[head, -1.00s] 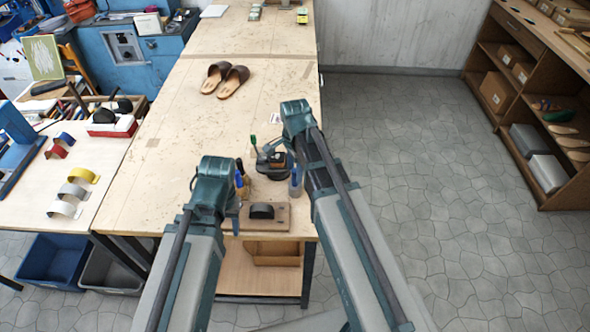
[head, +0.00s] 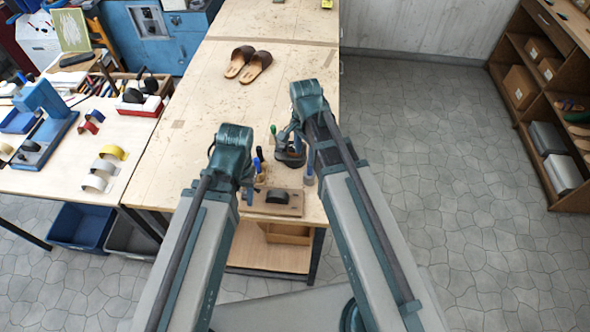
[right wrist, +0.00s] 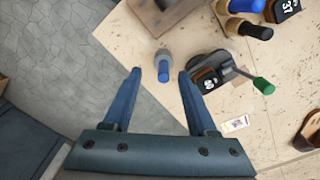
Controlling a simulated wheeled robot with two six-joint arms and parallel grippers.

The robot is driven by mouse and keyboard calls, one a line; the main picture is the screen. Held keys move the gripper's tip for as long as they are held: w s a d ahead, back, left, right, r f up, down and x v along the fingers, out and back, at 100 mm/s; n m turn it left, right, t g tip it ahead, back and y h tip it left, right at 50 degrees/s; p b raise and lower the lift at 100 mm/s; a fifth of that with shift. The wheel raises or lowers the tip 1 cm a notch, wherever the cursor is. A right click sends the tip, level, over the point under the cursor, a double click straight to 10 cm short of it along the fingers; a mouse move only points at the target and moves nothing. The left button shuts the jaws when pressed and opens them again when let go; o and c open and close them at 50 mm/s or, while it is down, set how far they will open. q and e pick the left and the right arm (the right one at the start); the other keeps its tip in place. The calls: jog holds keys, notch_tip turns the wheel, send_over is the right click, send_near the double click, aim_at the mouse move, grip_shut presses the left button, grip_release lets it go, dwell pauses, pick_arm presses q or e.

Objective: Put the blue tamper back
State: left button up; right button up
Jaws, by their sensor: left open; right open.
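The blue tamper (right wrist: 164,68), a grey cylinder with a blue top, stands on the bench near its edge in the right wrist view. My right gripper (right wrist: 161,76) is open, with the tamper showing between its fingertips; I cannot tell how far below them it is. In the head view the tamper (head: 309,175) stands at the right edge of the bench, by my right arm, whose gripper is mostly hidden there. My left gripper (head: 248,192) is open and empty at the left of a wooden board (head: 293,208) carrying a black rounded block (head: 278,197).
A black fixture (right wrist: 206,72) with a tag and a green-handled tool (right wrist: 263,86) stands close to the tamper. Blue-handled (right wrist: 246,5) and black-handled (right wrist: 256,31) tools stand beyond it. Brown sandals (head: 248,64) lie farther back. The bench middle is clear.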

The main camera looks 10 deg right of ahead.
jog(key=s+a+n+h, duration=0.1)
jog(key=s+a+n, duration=0.6)
jog(key=s+n, duration=0.5)
jog(key=n, duration=0.3)
jog(key=shift+a+n, duration=0.4)
